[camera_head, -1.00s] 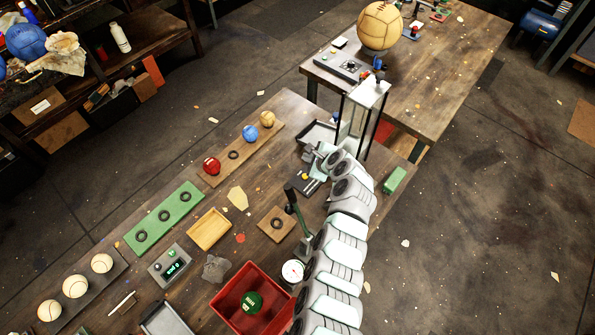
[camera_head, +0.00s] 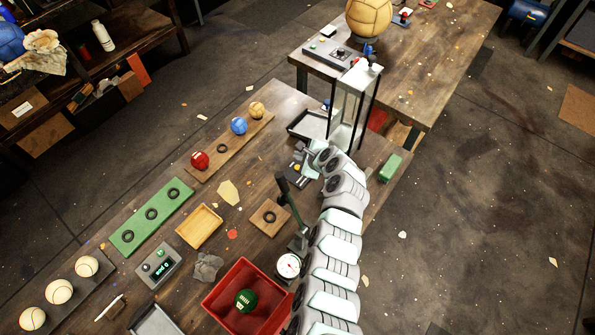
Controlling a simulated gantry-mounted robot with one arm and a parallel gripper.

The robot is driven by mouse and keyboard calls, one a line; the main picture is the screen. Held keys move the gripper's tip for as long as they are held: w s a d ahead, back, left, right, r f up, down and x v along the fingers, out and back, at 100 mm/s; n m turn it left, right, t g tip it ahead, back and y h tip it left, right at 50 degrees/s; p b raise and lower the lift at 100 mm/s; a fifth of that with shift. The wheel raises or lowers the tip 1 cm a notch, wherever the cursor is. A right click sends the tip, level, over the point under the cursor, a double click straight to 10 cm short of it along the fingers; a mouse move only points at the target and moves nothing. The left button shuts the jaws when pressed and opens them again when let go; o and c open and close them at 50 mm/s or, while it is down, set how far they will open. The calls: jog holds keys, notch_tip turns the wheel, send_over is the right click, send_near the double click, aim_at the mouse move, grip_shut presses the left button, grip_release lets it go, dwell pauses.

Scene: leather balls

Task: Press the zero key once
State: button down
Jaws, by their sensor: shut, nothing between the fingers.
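My gripper (camera_head: 301,160) is at the far end of my arm, over the upper right part of the near table. It is small in the picture and appears shut, with nothing seen in it. It is over or beside a small dark device (camera_head: 294,181) with a yellow spot; I cannot tell whether they touch. A grey box (camera_head: 158,266) with a lit green display, a green button and a dark button stands at the lower left, well apart from my gripper. No key marked zero can be read at this size.
A glass-sided case (camera_head: 351,105) and a dark tray (camera_head: 307,124) stand just beyond my gripper. A green lever press (camera_head: 292,208) with a dial, a red crate (camera_head: 236,319) and a green block (camera_head: 390,167) are nearby. Ball racks line the table's left side.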

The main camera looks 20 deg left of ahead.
jog(key=shift+f+b, duration=0.95)
jog(key=shift+f, duration=1)
jog(key=shift+f, duration=0.15)
dwell(0.3)
jog(key=shift+f, duration=0.3)
jog(key=shift+f+b, duration=0.4)
jog(key=shift+b, duration=0.1)
dwell(0.5)
dwell(0.3)
jog(key=shift+r+p, duration=0.85)
jog(key=shift+p, duration=0.1)
jog(key=shift+r, duration=0.1)
notch_tip(320, 180, up, 5)
jog(key=p, duration=0.5)
dwell(0.4)
